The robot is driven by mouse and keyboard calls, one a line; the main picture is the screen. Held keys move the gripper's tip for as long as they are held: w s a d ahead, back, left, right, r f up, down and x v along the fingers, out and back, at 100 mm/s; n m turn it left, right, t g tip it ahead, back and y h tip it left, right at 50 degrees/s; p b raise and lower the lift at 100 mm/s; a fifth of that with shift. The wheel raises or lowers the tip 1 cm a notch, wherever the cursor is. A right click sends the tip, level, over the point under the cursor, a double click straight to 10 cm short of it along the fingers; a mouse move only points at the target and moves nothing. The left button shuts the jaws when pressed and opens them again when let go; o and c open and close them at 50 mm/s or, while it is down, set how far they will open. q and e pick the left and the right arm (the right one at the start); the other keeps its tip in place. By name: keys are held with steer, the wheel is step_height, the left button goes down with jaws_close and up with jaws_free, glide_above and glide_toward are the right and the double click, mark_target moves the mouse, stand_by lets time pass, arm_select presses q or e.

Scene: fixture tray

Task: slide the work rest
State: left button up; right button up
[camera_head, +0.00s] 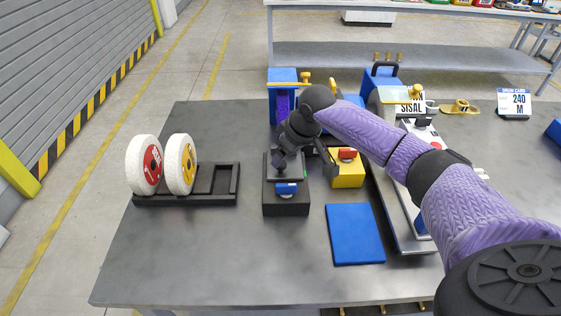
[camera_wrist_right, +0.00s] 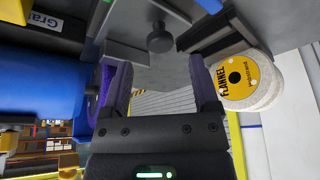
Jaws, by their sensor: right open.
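What I take to be the work rest is a grey plate (camera_head: 289,172) with a blue lever (camera_head: 287,188) on a black block (camera_head: 286,206), in the middle of the head view. My right gripper (camera_head: 303,158) is over the far side of this plate and hides part of it. In the right wrist view my right gripper (camera_wrist_right: 160,72) is open, its two fingers apart with nothing between them. A dark round knob (camera_wrist_right: 160,38) on a grey surface (camera_wrist_right: 140,20) lies just beyond the fingertips; I see no contact. My left gripper is not in view.
Two white wheels with red (camera_head: 144,165) and yellow (camera_head: 181,164) centres stand in a black rack (camera_head: 220,184) at left. A yellow block (camera_head: 347,176) and a blue mat (camera_head: 355,234) lie right of the black block. The table's front left (camera_head: 200,260) is clear.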

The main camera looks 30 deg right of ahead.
mark_target(283, 164)
steer(key=b+x, duration=0.1)
steer(key=x, duration=0.2)
steer(key=shift+w+f, duration=0.1)
steer(key=shift+f, duration=0.2)
steer(key=shift+c, duration=0.3)
jaws_close()
stand_by(0.9)
